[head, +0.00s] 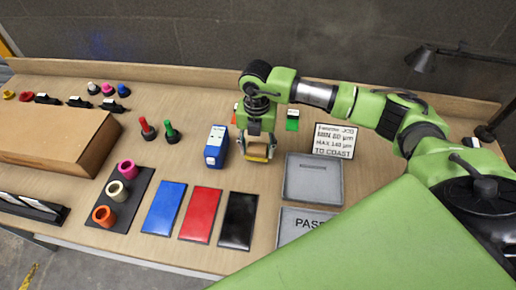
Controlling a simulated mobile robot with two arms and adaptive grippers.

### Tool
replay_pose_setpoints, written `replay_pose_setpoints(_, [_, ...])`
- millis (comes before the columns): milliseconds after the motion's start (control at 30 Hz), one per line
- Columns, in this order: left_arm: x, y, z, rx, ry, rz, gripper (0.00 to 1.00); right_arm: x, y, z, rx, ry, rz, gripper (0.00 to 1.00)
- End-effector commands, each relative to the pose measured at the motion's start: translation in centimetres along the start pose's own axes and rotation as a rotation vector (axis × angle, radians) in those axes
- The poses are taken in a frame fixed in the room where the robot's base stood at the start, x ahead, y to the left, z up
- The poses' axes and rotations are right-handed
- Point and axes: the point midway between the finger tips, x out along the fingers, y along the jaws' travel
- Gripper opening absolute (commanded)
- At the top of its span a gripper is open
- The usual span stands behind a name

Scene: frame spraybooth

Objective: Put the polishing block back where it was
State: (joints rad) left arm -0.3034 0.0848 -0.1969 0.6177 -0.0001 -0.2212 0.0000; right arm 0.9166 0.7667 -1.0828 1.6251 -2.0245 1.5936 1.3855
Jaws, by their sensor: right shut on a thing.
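My right gripper (259,150) is over the bench, pointing down, to the right of the blue and white box. It is shut on a small tan block (258,158), which may be the polishing block; the fingers hide most of it. I cannot tell whether the block touches the bench top. My left gripper is not in view.
A blue and white box (216,147) stands close left of the gripper. A grey tray (331,193), a PASS tray (286,230) and a printed sign (335,141) are to the right. Blue (164,208), red (201,215) and black (238,219) panels lie in front.

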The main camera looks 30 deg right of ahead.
Motion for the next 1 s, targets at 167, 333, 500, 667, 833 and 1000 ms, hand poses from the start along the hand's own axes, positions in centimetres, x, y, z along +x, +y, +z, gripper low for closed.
replay_pose_setpoints(167, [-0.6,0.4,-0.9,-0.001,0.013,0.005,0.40,1.4,0.1,1.2,-0.001,0.001,-0.001,0.28])
replay_pose_setpoints(333, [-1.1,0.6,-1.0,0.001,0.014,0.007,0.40,2.9,0.1,1.8,-0.001,0.004,-0.002,0.28])
replay_pose_setpoints(500, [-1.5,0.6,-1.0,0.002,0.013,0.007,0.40,5.0,0.1,1.8,-0.001,0.002,-0.002,0.28])
replay_pose_setpoints(667, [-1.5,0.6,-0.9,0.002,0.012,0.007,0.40,5.3,0.1,1.8,-0.002,0.000,0.001,0.28])
replay_pose_setpoints(833, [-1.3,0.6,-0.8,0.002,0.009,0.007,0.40,5.4,0.1,1.8,-0.001,0.000,0.001,0.28])
replay_pose_setpoints(1000, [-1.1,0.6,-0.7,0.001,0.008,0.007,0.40,5.6,0.1,1.8,-0.001,0.000,0.000,0.65])
